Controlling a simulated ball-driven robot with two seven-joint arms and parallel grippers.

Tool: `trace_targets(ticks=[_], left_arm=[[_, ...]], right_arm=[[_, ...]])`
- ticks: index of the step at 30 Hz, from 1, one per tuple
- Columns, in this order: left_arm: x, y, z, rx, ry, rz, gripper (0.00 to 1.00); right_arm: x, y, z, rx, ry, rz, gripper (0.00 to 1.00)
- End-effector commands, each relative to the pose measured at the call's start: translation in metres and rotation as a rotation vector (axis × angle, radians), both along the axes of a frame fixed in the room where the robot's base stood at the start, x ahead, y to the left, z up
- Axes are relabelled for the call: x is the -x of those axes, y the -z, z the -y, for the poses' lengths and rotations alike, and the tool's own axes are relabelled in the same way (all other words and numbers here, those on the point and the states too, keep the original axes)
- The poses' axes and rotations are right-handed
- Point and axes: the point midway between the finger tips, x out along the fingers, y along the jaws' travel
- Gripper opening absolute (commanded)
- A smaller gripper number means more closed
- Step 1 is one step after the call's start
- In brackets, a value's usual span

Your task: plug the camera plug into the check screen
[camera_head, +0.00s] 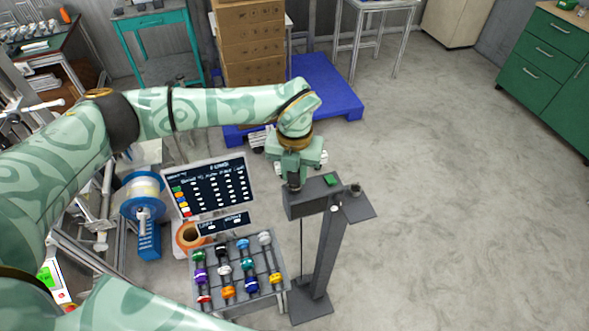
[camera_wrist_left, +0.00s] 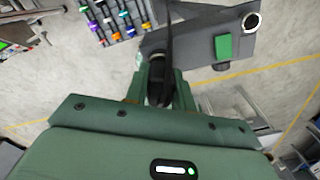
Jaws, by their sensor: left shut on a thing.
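My left gripper (camera_head: 294,184) points down at the left end of a grey box on a post. In the left wrist view my left gripper (camera_wrist_left: 160,98) is shut on a black plug (camera_wrist_left: 159,82), which I take for the camera plug. A dark cable (camera_wrist_left: 168,30) runs up from it. The grey box (camera_head: 302,203) bears a small green panel (camera_head: 331,180); I take it for the check screen. In the left wrist view the green panel (camera_wrist_left: 223,47) lies right of the plug. The plug tip is hidden, so I cannot tell whether it is in a socket. My right gripper is out of view.
A dark chart board (camera_head: 210,188) and a grey tray (camera_head: 275,247) of colored parts stand left of the post (camera_head: 327,250). A blue reel device (camera_head: 148,240) is farther left. Cardboard boxes (camera_head: 250,45) stand behind on a blue pallet (camera_head: 325,85). The floor at right is clear.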

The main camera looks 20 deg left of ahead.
Motion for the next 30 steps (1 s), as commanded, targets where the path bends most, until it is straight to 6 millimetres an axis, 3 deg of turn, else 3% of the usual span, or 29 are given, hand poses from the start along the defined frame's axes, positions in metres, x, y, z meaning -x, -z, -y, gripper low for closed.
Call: trace_targets(ticks=[6,7,9,10,18,22,26,30], left_arm=[[0.000,0.012,0.000,0.000,0.000,-0.001,0.00],[0.000,0.012,0.000,0.000,0.000,0.000,0.28],[0.000,0.011,0.000,0.000,0.000,0.000,0.47],[0.000,0.011,0.000,0.000,0.000,0.000,0.50],[0.000,0.010,0.000,0.000,0.000,0.000,0.50],[-0.001,-0.001,0.000,0.001,0.001,0.003,0.50],[-0.002,-0.028,0.000,0.001,0.001,0.005,0.50],[-0.002,-0.067,0.000,0.000,0.000,0.007,0.50]], right_arm=[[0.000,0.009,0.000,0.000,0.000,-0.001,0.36],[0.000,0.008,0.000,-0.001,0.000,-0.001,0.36],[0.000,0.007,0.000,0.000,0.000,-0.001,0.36],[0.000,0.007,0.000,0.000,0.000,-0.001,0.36],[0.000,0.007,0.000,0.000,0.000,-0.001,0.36],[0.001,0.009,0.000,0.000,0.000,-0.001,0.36],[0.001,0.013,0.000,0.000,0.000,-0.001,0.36],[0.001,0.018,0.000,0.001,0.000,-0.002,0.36]])
